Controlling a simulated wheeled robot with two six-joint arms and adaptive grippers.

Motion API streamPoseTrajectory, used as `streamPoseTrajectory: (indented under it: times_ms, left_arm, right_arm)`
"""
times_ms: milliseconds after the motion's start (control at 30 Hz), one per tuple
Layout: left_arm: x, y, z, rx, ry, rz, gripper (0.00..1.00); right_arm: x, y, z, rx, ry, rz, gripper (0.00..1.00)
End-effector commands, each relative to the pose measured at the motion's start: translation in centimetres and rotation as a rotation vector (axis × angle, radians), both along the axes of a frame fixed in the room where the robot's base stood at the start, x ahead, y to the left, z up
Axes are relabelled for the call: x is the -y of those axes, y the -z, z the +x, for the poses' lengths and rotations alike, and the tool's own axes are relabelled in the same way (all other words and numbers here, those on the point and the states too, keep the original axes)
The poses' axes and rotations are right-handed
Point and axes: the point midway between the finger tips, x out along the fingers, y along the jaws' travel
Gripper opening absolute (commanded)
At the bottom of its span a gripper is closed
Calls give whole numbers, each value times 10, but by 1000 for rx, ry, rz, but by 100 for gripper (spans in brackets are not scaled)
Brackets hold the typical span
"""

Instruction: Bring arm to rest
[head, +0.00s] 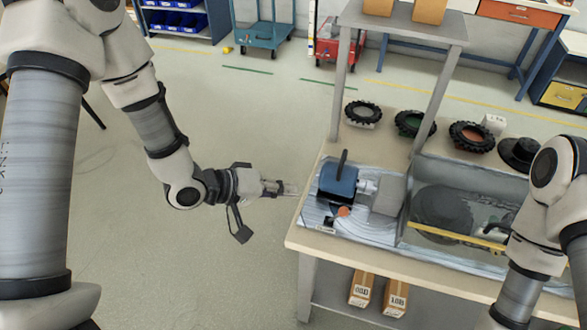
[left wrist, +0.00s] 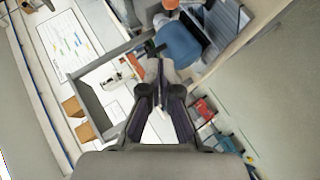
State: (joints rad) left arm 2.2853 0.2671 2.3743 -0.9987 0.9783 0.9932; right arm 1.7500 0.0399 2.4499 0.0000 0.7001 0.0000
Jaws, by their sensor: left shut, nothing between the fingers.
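My left arm comes in from the left in the head view. Its gripper (head: 290,188) is shut and empty, held just left of the workbench's left edge. In the left wrist view its fingers (left wrist: 158,85) are together, with nothing between them. My right arm shows at the right edge of the head view, but its gripper is out of the picture. The workbench (head: 322,245) carries a blue motor-like machine (head: 338,181) close to the left gripper; a blue rounded part also shows in the left wrist view (left wrist: 180,44).
Several dark toothed rings, such as the one with a red-brown centre (head: 472,136), lie along the bench's back. A shelf post (head: 342,85) rises from the bench. Two cartons (head: 361,289) sit below. A blue cart (head: 262,36) stands behind. Floor left of the bench is clear.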

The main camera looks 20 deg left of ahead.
Motion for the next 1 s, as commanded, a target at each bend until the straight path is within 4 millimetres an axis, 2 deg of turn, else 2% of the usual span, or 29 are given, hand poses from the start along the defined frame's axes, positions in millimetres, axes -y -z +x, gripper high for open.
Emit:
streamPoseTrajectory:
  times_ms: [167, 267, 367, 467, 500, 533, 600, 633, 700, 800, 900, 1000]
  left_arm:
    - [0, 1, 0, -2, 0, 0, 0]
    - [1, 18, -9, -44, 5, 4, 0]
    - [7, 65, -38, -161, 23, 28, 0]
    - [-1, 135, -84, -348, -39, 132, 0]
    - [-10, 164, -106, -410, -57, 216, 0]
    - [-18, 183, -124, -450, -62, 290, 0]
    - [-44, 219, -166, -527, -40, 493, 0]
    - [-56, 229, -184, -555, -19, 585, 0]
    - [-83, 237, -205, -583, 45, 765, 0]
    - [-102, 236, -215, -585, 140, 892, 0]
    - [-104, 236, -217, -559, 219, 922, 0]
    - [-104, 236, -217, -557, 223, 924, 0]
  right_arm:
    - [0, 0, 0, 0, 0, 0, 66]
    - [0, 0, 0, 0, 0, 0, 66]
    - [0, 0, 0, 0, 0, 0, 66]
    - [0, 0, 0, 0, 0, 0, 66]
    - [0, 0, 0, 0, 0, 0, 66]
    - [0, 0, 0, 0, 0, 0, 66]
    - [0, 0, 0, 0, 0, 0, 66]
    - [0, 0, 0, 0, 0, 0, 66]
    - [0, -1, 0, 0, 0, 0, 66]
    - [0, 0, 0, 0, 0, 0, 66]
    - [0, 0, 0, 0, 0, 0, 66]
    - [0, 0, 0, 0, 0, 0, 66]
